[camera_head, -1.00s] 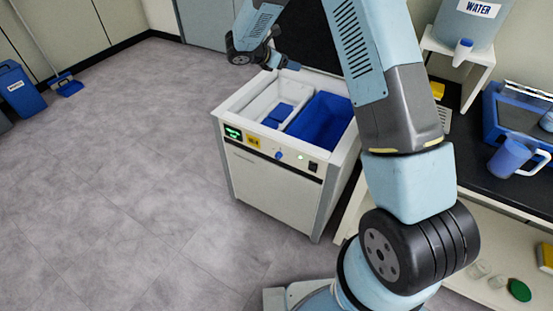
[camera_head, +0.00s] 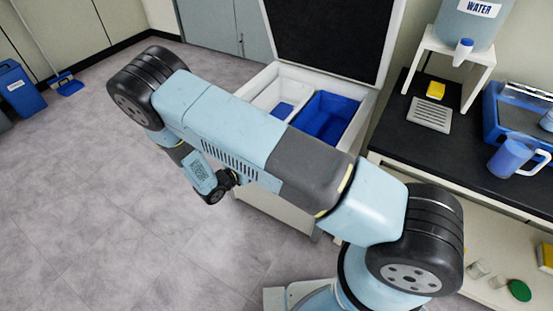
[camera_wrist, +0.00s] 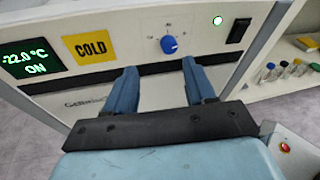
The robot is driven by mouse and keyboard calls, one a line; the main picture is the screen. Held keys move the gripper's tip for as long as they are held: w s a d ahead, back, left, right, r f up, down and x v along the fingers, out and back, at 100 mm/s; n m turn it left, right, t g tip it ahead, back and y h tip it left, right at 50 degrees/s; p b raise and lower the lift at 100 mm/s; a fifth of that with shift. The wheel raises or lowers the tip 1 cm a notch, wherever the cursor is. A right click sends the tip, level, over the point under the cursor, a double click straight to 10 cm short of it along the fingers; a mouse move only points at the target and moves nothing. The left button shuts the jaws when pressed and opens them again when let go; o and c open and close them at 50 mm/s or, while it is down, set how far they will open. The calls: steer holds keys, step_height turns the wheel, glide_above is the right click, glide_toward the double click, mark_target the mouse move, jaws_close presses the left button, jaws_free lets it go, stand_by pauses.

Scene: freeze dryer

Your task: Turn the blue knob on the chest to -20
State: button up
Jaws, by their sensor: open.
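The blue knob (camera_wrist: 169,44) is on the chest's front panel (camera_wrist: 200,27) in the wrist view, with small markings around it. The display (camera_wrist: 28,58) at the left reads about -22.0 °C and ON. My gripper (camera_wrist: 159,66) is open and empty, in front of the panel. Its two blue fingers point up toward the panel, one on each side of the knob's line, with their tips just below the knob; I see no contact.
A yellow COLD label (camera_wrist: 89,46), a green-white light (camera_wrist: 217,21) and a black switch (camera_wrist: 240,31) share the panel. The chest's lid (camera_head: 335,38) stands open above a blue bin (camera_head: 325,117). A black counter (camera_head: 470,145) stands at the right.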

steer(key=s+f+n+t+y, duration=0.1)
steer(key=s+f+n+t, duration=0.1)
steer(key=s+f+t, duration=0.3)
steer(key=d+r+x, duration=0.1)
steer(key=x, duration=1.2)
steer(key=shift+s+g, duration=0.3)
steer(key=shift+s, duration=0.05)
jaws_close()
